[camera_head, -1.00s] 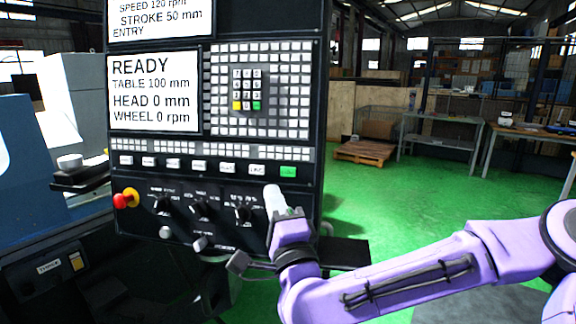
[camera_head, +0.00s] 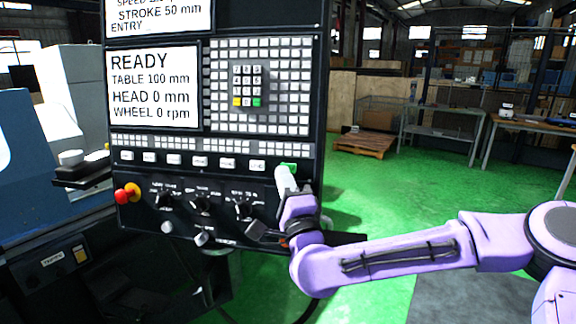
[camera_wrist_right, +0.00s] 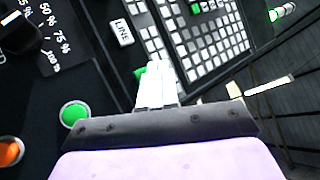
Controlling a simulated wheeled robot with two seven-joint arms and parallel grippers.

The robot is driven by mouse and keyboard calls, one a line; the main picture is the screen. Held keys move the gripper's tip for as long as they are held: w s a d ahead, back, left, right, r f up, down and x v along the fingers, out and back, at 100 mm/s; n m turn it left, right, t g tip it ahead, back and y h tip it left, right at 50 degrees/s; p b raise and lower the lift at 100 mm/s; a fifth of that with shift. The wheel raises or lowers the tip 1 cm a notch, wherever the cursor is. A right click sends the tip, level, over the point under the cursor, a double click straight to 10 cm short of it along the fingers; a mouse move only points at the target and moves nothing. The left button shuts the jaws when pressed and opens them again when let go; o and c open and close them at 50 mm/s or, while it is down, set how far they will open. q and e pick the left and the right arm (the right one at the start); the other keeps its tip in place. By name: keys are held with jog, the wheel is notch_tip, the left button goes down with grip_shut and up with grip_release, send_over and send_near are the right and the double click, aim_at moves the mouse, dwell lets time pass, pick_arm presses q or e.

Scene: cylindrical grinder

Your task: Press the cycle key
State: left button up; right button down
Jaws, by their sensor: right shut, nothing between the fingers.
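The green key (camera_head: 288,167) is at the right end of the row of keys below the keypad on the black control panel (camera_head: 262,30). I take it to be the cycle key; its label is not readable. My right gripper (camera_head: 282,173) is shut and empty, its pale fingertips over the lower left part of the green key in the head view. In the right wrist view the right gripper (camera_wrist_right: 155,72) covers most of the green key (camera_wrist_right: 140,73); only a sliver shows. Whether the tips touch it I cannot tell. My left gripper is not in view.
A white key (camera_head: 257,165) sits just left of the green key. Black knobs (camera_head: 242,208) and a red knob (camera_head: 122,196) lie below. A round green button (camera_wrist_right: 74,114) shows in the right wrist view. The screen (camera_head: 155,88) reads READY.

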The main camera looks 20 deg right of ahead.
jog(key=shift+w+d+f, duration=0.15)
jog(key=shift+w+d, duration=0.1)
jog(key=shift+w, duration=0.2)
jog(key=shift+w+d+f, duration=0.1)
jog(key=shift+w+d, duration=0.1)
jog(key=shift+w, duration=0.25)
jog(key=shift+w+d, duration=0.1)
dwell(1.3)
jog(key=shift+w+d+b, duration=0.1)
jog(key=shift+w+b, duration=0.15)
jog(key=shift+b, duration=0.05)
